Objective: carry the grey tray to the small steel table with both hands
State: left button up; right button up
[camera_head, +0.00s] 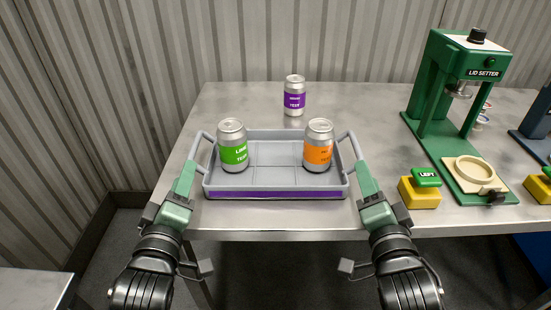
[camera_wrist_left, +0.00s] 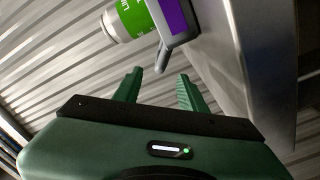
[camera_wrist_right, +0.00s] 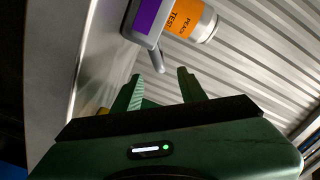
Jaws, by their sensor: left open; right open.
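The grey tray (camera_head: 268,180) with a purple front strip lies on the large steel table, a loop handle at each side. A green-labelled can (camera_head: 233,150) stands in its left part and an orange-labelled can (camera_head: 318,148) in its right part. My left gripper (camera_head: 186,176) is open at the left handle (camera_head: 195,146); the left wrist view shows the handle (camera_wrist_left: 160,58) just beyond the open fingers (camera_wrist_left: 157,88). My right gripper (camera_head: 364,176) is open at the right handle (camera_head: 354,142); the right wrist view shows that handle (camera_wrist_right: 158,60) just beyond the fingers (camera_wrist_right: 160,86). Contact is unclear.
The small steel table (camera_head: 32,288) shows partly at the bottom left, apart from the large table (camera_head: 300,215). A purple-labelled can (camera_head: 294,96) stands behind the tray. The green lid setter (camera_head: 440,110) and a yellow button box (camera_head: 420,192) stand to the right.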

aim_at(196, 145)
pick_arm(q)
jog(key=w, duration=1.2)
pick_arm(e)
jog(key=w, duration=1.2)
pick_arm(q)
grip_shut()
pick_arm(e)
grip_shut()
pick_arm(q)
jog(key=shift+f, duration=0.1)
pick_arm(e)
jog(key=shift+f, duration=0.1)
